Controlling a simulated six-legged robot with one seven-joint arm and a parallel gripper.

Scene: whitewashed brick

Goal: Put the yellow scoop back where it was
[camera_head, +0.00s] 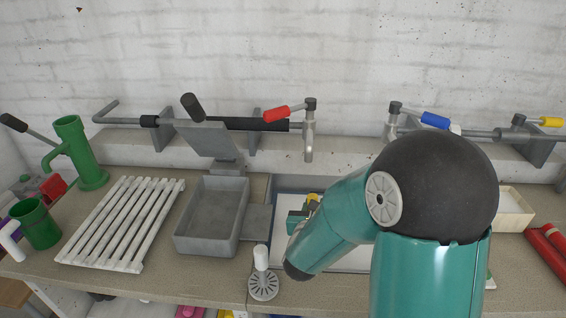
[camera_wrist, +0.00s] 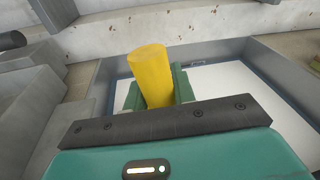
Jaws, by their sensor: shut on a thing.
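My gripper (camera_wrist: 157,93) is shut on the yellow scoop (camera_wrist: 150,68). In the wrist view a yellow, upright cylindrical part of the scoop stands between the two green fingers; the rest of it is hidden by the gripper. In the head view only a small yellow bit (camera_head: 313,199) shows beside my arm. The gripper is over the grey-rimmed basin (camera_head: 290,183) with a pale floor, below the red-handled tap (camera_head: 308,130). The wrist view shows the basin's pale floor (camera_wrist: 233,84) and grey rim. I cannot tell whether the scoop touches the floor.
A grey box with a raised lid (camera_head: 207,215) stands left of the basin. A white slatted rack (camera_head: 122,222), a green pump (camera_head: 80,155) and a green mug (camera_head: 37,224) are further left. A white-handled strainer (camera_head: 263,285) lies at the front edge. A pale box (camera_head: 512,212) is at right.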

